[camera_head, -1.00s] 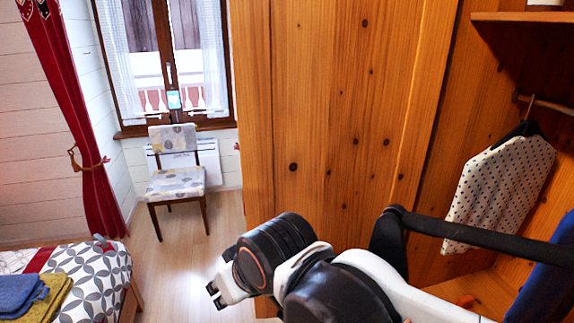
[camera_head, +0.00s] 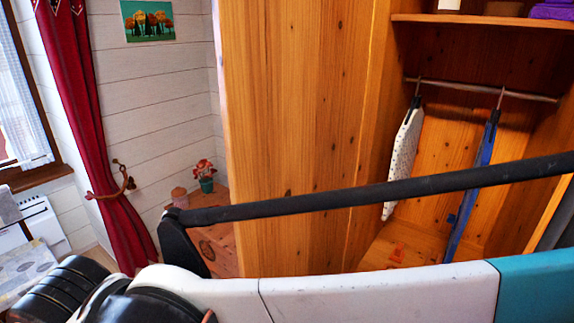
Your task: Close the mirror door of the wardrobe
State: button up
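The wardrobe (camera_head: 510,205) stands open on the right, with its inside in view. A tall knotty wood panel (camera_head: 290,130) borders the opening on the left. I cannot tell whether it is the back of the open door or the wardrobe's side wall. No mirror surface shows. My arm crosses the bottom of the view in front of the wardrobe, and its dark wrist part is at the lower left. My gripper is out of view, so its state and any contact are hidden.
Hanging things, one spotted (camera_head: 404,155) and one blue (camera_head: 471,185), hang from the rail (camera_head: 480,89). Little floor shows.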

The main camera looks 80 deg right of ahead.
aim_at(300, 81)
jog(key=i+l+z, duration=0.1)
jog(key=i+z, duration=0.4)
jog(key=i+j+z, duration=0.15)
jog(key=i+z, duration=0.3)
jog(key=i, duration=0.25)
jog(key=i+j+z, duration=0.35)
jog(key=i+z, duration=0.3)
jog(key=z, duration=3.3)
jog(key=k+j+z, duration=0.25)
jog(key=k+j, duration=0.4)
jog(key=j, duration=0.1)
